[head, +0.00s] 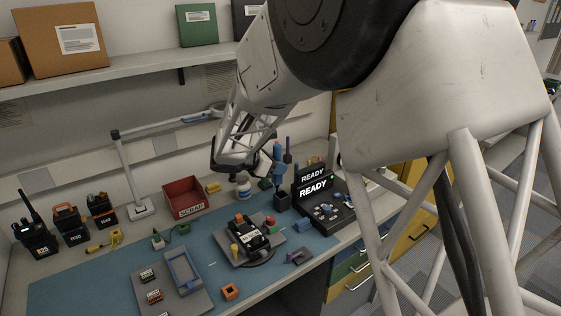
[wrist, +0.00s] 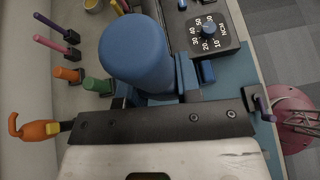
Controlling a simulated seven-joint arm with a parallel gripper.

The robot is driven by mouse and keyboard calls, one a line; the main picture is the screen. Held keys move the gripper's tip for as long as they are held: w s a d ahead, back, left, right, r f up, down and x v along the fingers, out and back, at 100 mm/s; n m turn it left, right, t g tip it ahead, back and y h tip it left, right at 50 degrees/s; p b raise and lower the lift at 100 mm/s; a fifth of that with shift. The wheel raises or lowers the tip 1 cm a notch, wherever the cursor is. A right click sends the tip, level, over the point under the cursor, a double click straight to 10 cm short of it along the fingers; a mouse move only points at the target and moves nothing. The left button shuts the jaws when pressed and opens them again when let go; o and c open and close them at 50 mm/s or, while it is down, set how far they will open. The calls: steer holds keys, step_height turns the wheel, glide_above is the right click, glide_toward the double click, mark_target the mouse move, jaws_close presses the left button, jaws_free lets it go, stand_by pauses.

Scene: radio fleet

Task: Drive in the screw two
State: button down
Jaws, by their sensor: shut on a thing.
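My gripper (head: 270,164) is shut on a blue power screwdriver (head: 277,152) at the back of the bench. The screwdriver is upright, over or in its dark stand (head: 283,199); I cannot tell whether it has left the stand. The black radio (head: 247,234) lies on a grey fixture (head: 282,250) in the middle of the blue mat. Screw two is too small to pick out.
A dark screw station (head: 338,217) with lit READY signs stands right of the screwdriver. A red scrap bin (head: 184,196) is at the back left. Several radios (head: 72,228) stand at the left. A torque dial (wrist: 209,32) and slim coloured tools (wrist: 55,23) show near the gripper.

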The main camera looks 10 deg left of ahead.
steer(key=s+r+m+g+h, duration=0.2)
steer(key=s+m+g, duration=0.1)
steer(key=s, duration=1.4)
steer(key=shift+s, duration=0.25)
steer(key=shift+f, duration=2.6)
steer(key=shift+f, duration=0.65)
stand_by(2.8)
